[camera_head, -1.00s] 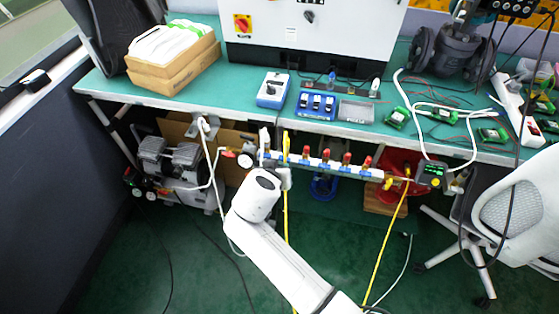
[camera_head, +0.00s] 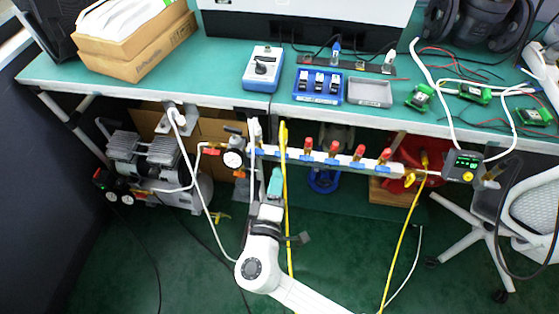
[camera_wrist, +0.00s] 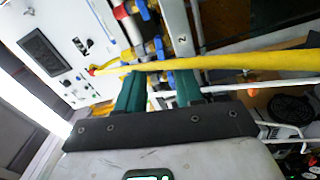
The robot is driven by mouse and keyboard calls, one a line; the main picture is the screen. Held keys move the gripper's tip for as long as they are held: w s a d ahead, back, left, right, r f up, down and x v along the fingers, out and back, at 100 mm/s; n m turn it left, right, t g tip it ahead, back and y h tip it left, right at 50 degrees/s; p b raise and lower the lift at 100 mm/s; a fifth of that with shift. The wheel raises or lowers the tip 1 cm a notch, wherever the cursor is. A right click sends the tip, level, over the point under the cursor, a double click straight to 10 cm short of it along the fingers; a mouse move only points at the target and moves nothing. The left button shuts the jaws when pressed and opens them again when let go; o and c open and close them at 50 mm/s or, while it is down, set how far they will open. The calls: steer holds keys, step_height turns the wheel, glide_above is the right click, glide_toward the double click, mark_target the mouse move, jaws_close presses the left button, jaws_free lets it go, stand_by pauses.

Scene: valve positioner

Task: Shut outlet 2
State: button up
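The white manifold bar (camera_head: 345,162) hangs under the table's front edge, with several red-topped outlets (camera_head: 333,147) and blue parts along it. In the wrist view a label "2" (camera_wrist: 181,39) shows on the pale bar, with blue valve handles (camera_wrist: 159,47) beside it. I cannot tell which outlet in the head view this is. My gripper (camera_head: 274,182) points up just below the bar's left part. Its two teal fingers (camera_wrist: 160,90) are apart, with nothing clearly held between them. A yellow hose (camera_wrist: 230,62) crosses in front of the fingertips and hides part of the valves.
The yellow hose (camera_head: 287,220) hangs close beside my gripper. A pressure gauge (camera_head: 233,159) and compressor (camera_head: 150,160) stand to the left. A display unit (camera_head: 463,165) is at the bar's right end.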

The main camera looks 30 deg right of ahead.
mark_target(281, 158)
steer(key=x, duration=0.5)
steer(key=shift+w+d, duration=0.25)
steer(key=shift+w, duration=0.1)
jaws_close()
